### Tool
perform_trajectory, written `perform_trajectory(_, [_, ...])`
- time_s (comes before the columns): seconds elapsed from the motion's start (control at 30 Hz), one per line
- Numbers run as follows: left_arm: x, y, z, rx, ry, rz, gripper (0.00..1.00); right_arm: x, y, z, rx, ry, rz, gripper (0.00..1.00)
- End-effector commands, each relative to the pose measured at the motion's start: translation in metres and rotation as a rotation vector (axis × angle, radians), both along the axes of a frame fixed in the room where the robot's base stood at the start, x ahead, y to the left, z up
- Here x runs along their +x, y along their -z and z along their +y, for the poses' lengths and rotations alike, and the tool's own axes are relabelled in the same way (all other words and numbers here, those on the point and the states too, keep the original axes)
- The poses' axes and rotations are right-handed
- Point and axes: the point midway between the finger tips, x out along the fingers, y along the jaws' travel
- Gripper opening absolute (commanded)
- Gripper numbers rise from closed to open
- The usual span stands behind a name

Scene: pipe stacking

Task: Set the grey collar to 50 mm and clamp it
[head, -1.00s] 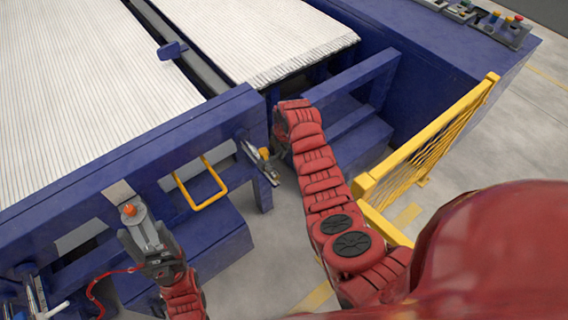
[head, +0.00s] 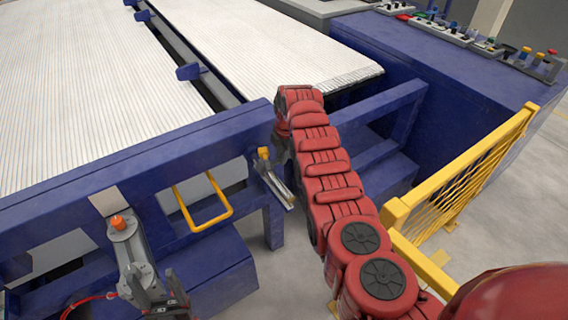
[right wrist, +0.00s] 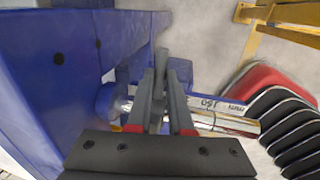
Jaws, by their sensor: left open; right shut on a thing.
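A silver bar with printed scale marks (right wrist: 228,118) lies behind my right gripper in the right wrist view. It also shows in the head view (head: 276,184), angled out from the blue frame with a yellow piece at its upper end. My right gripper (right wrist: 160,85) is shut on a narrow grey part between its fingers; I cannot tell whether this is the collar or its lever. The scale reading at the collar is not legible.
A blue frame (head: 150,150) with a yellow handle (head: 205,212) runs along the front of the white slatted bed (head: 90,80). A yellow mesh guard (head: 465,170) stands right of my right arm. Control boxes (head: 530,62) sit on the blue cabinet at the back right.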

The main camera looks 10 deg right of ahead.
Motion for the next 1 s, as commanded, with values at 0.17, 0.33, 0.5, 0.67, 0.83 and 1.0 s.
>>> perform_trajectory(0.17, [0.000,0.000,0.000,0.000,0.000,0.000,0.64,-0.001,0.001,0.000,-0.001,-0.002,0.005,0.00])
perform_trajectory(0.33, [0.000,0.000,0.000,0.000,0.000,0.000,0.64,-0.001,0.001,0.000,-0.001,-0.001,0.005,0.29])
perform_trajectory(0.5, [0.000,0.000,0.000,0.000,0.000,0.000,0.64,-0.001,0.000,0.000,0.000,-0.001,0.003,0.48])
perform_trajectory(0.67, [0.000,0.000,0.000,0.000,0.000,0.000,0.64,0.000,0.000,0.000,-0.001,-0.001,0.002,0.48])
perform_trajectory(0.83, [0.000,0.000,0.000,0.000,0.000,0.000,0.64,0.000,-0.003,0.000,0.000,-0.001,0.000,0.48])
perform_trajectory(1.0, [0.000,0.003,0.000,0.000,0.000,0.000,0.64,-0.002,-0.017,-0.001,0.000,-0.001,-0.003,0.48])
